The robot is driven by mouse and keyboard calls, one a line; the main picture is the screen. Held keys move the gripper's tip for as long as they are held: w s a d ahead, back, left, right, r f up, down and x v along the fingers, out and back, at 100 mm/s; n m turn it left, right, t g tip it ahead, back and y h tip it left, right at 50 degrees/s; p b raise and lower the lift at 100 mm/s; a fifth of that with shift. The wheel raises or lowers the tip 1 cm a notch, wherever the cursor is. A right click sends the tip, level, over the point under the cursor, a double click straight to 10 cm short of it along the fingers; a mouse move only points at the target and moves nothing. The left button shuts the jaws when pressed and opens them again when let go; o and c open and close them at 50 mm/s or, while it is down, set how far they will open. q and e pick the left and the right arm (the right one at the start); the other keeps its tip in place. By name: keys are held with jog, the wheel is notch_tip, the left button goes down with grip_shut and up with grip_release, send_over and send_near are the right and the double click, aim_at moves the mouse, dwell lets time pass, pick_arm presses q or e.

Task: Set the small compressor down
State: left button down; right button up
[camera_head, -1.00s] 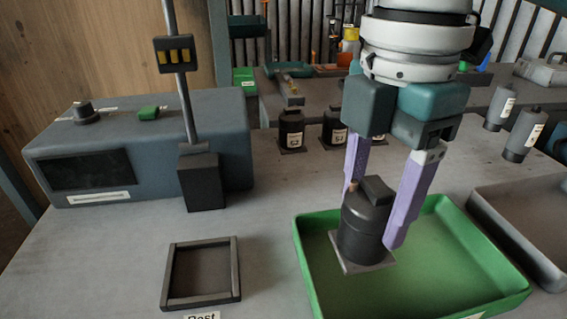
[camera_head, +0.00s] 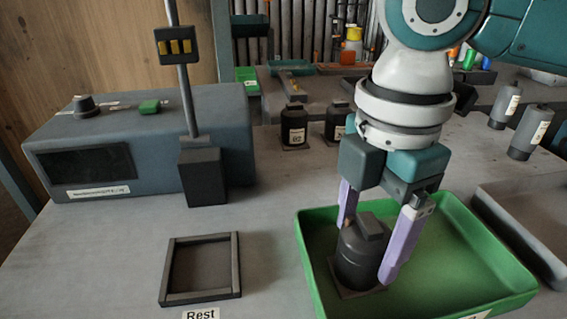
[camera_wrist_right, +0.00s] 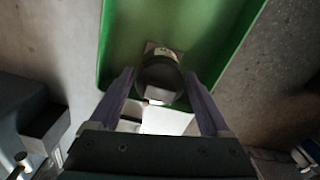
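The small compressor (camera_head: 360,252) is a dark grey cylinder with a block on top and a square base plate. It is upright inside the green tray (camera_head: 480,222), towards its left side. Its base is at or very close to the tray floor; I cannot tell for sure whether it touches. My right gripper (camera_head: 372,250) points down with its purple fingers on both sides of the compressor, shut on it. The wrist view shows the compressor (camera_wrist_right: 160,78) between the two fingers, over the green tray (camera_wrist_right: 118,45). My left gripper is not in view.
A square frame (camera_head: 236,265) labelled "Rest" lies empty left of the tray. A grey machine (camera_head: 215,130) with a post stands at the back left. Dark canisters (camera_head: 294,125) stand behind, grey cylinders (camera_head: 530,132) at the right. A grey tray (camera_head: 540,235) adjoins on the right.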

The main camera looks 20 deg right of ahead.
jog(key=shift+o, duration=1)
jog(key=shift+r, duration=0.15)
notch_tip(320, 180, up, 11)
jog(key=shift+p, duration=1.1)
jog(key=shift+r, duration=0.55)
jog(key=shift+f, duration=0.1)
